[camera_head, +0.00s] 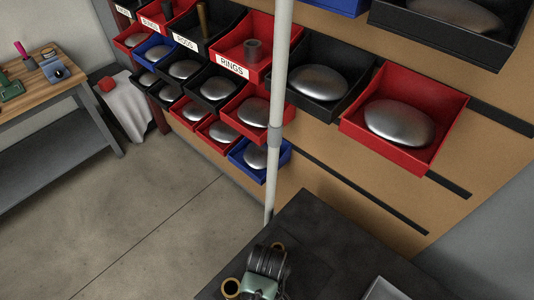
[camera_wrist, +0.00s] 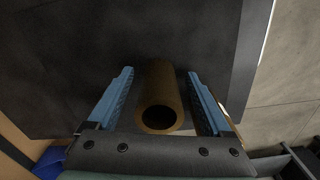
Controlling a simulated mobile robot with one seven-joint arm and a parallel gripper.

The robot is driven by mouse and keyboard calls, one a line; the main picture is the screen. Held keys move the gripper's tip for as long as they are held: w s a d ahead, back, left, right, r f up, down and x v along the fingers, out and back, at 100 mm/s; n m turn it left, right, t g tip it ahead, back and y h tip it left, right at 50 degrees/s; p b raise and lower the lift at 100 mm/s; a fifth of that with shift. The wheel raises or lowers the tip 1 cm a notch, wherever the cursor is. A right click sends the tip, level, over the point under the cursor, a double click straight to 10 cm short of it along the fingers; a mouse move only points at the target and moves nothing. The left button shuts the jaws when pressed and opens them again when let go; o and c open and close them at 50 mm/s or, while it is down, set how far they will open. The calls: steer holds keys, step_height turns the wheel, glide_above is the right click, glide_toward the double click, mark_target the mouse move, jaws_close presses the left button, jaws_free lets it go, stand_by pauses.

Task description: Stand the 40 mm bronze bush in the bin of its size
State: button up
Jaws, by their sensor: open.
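A bronze bush (camera_wrist: 160,82), a hollow tube, stands between the fingers of my gripper (camera_wrist: 160,74) in the wrist view. Its open bore faces the camera. The jaws are open, with a gap showing on either side of the bush. In the head view my gripper is at the bottom, over the dark table, and hides most of what lies beneath it. The bins are on the wall rack; a red bin labelled RINGS (camera_head: 258,68) holds a dark hollow piece. A black bin labelled RODS (camera_head: 185,42) holds an upright bronze piece. I cannot read any size.
A pale vertical pole (camera_head: 279,80) stands before the rack. Several bins hold smooth metal lumps. A wooden workbench (camera_head: 48,88) is at the far left.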

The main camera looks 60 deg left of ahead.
jaws_close()
stand_by(0.3)
stand_by(0.3)
